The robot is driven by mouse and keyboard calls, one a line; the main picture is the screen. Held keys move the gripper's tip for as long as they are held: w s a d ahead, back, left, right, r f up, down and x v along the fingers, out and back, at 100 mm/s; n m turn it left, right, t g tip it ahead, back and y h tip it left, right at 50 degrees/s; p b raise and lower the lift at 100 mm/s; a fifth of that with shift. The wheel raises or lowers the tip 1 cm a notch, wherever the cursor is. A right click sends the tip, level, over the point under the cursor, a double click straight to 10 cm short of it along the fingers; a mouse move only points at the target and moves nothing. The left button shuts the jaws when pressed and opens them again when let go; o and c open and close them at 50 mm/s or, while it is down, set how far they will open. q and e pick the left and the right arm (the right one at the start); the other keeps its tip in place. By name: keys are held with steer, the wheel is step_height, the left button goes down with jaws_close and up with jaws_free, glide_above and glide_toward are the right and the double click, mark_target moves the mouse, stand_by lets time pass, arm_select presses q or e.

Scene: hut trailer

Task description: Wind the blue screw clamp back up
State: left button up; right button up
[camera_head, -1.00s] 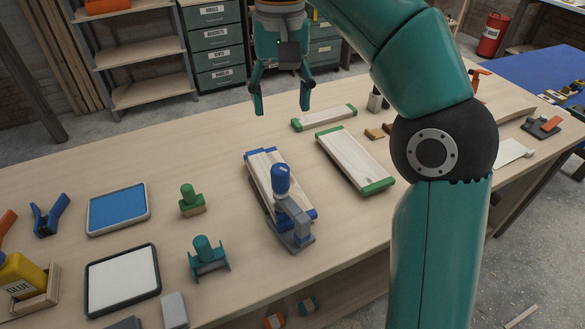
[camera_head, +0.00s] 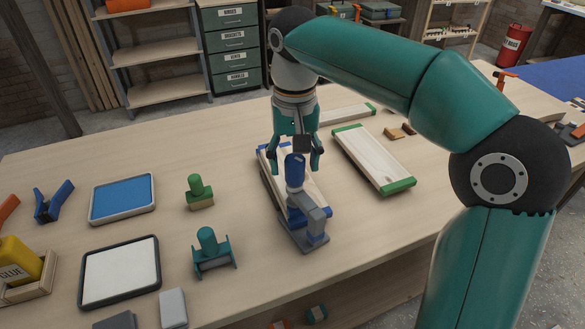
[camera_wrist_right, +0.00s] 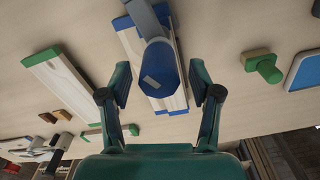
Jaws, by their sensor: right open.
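The blue screw clamp (camera_head: 296,178) stands upright at the front end of the blue-ended boards (camera_head: 268,165), with its blue handle on top and its grey body (camera_head: 308,215) below. My right gripper (camera_head: 296,165) is open just behind and above the handle in the head view. In the right wrist view the blue handle (camera_wrist_right: 158,72) shows ahead of and between the open fingers (camera_wrist_right: 160,98), and neither finger visibly touches it. The clamp's lower part is partly hidden there. My left gripper is not in view.
A green-ended board (camera_head: 372,158) lies to the right. A green clamp-like piece (camera_head: 198,190) and a teal one (camera_head: 210,250) stand to the left, near a blue tray (camera_head: 122,198) and a white tray (camera_head: 120,272). Bare table lies right of the clamp.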

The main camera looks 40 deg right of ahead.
steer(key=shift+f, duration=0.4)
steer(key=c, duration=1.1)
steer(key=shift+s+a, duration=0.1)
steer(key=shift+a, duration=0.05)
steer(key=shift+c, duration=0.2)
steer(key=shift+d+n+p, duration=0.2)
steer(key=shift+n+p, duration=0.15)
steer(key=shift+n, duration=0.25)
